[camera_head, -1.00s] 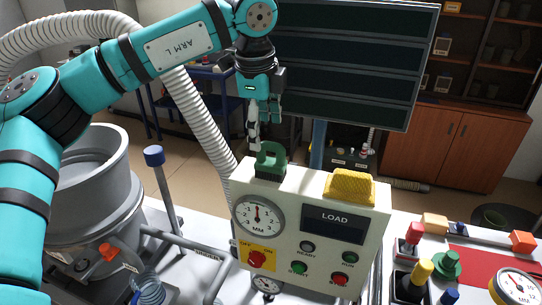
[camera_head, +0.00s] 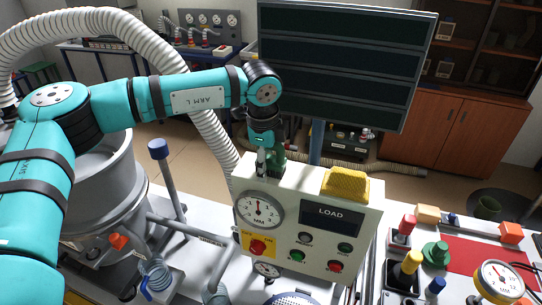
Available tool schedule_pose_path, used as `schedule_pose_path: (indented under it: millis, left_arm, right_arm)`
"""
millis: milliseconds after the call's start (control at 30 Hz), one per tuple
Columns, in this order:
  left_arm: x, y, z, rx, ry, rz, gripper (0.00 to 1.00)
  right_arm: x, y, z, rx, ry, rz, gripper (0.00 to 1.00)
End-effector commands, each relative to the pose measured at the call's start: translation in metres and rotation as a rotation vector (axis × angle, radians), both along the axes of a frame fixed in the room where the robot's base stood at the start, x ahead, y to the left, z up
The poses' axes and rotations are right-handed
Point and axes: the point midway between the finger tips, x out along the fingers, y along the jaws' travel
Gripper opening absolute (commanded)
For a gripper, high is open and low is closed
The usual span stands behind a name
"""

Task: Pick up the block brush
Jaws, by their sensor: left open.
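The block brush (camera_head: 278,169) looks like a green, handled block on the left part of the top of a pale control box (camera_head: 310,250). My left gripper (camera_head: 269,164) is down at the brush, with its fingers open around or right beside the handle. The fingers hide much of the brush, and I cannot tell whether they touch it. My right gripper is not in view.
A yellow ridged block (camera_head: 345,184) sits on the same box top, right of the brush. A dark panel (camera_head: 340,65) stands behind. A grey vessel (camera_head: 105,190) and a ribbed hose (camera_head: 205,110) are at left. Coloured knobs and a gauge (camera_head: 500,281) lie at right.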

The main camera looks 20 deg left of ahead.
Motion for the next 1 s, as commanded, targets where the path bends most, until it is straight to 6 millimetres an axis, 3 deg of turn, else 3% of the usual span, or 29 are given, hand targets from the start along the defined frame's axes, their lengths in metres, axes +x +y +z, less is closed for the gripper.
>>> schedule_pose_path:
  millis: [100, 600, 1000]
  left_arm:
    - [0.0, -0.0001, -0.0001, 0.0, 0.0, 0.0, 0.69]
    - [-0.0001, -0.0001, 0.0003, 0.0, 0.0, 0.0, 0.05]
    - [0.0004, -0.0002, 0.0036, 0.0, -0.001, 0.0, 0.05]
  right_arm:
    - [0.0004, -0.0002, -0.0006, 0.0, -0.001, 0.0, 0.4]
    - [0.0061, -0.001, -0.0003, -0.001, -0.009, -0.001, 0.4]
    - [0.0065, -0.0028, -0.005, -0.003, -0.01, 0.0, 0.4]
